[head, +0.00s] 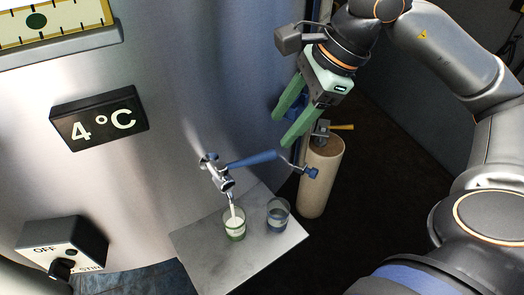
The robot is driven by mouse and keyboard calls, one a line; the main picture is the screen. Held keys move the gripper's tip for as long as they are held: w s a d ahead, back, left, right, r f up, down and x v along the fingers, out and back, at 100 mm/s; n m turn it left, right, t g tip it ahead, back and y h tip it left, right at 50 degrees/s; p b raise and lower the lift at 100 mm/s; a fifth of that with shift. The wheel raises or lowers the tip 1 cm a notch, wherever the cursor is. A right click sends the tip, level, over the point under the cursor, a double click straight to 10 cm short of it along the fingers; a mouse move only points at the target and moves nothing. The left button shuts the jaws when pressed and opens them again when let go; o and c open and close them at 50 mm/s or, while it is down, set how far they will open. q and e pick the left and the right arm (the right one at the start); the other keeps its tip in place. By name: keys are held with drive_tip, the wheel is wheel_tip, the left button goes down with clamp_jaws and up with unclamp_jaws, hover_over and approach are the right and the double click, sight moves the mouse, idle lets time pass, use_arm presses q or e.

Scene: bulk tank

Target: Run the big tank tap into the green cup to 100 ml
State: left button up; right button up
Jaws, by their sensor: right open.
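The big tank tap (224,181) is a chrome spout on the steel tank wall (185,125). Its blue lever (252,159) points sideways to the right. A white stream falls from the spout into the green cup (235,236), a glass with a green base that stands upright on a grey shelf (205,250). White liquid shows in this cup; I cannot read its level against any mark. My right gripper (281,131) has green fingers, spread apart and empty, above and right of the lever, not touching it. My left gripper is not in view.
A blue-tinted glass (278,214) stands on the shelf right of the green cup. A tan cylinder (320,180) with a yellow-handled valve stands farther right. A 4 °C display (98,118) and a switch box (62,248) are on the left.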

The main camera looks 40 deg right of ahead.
sight(262, 154)
drive_tip(key=x, duration=0.9)
drive_tip(key=shift+w+a+f, duration=0.1)
drive_tip(key=shift+f, duration=0.2)
drive_tip(key=shift+c, duration=0.2)
clamp_jaws()
idle(0.7)
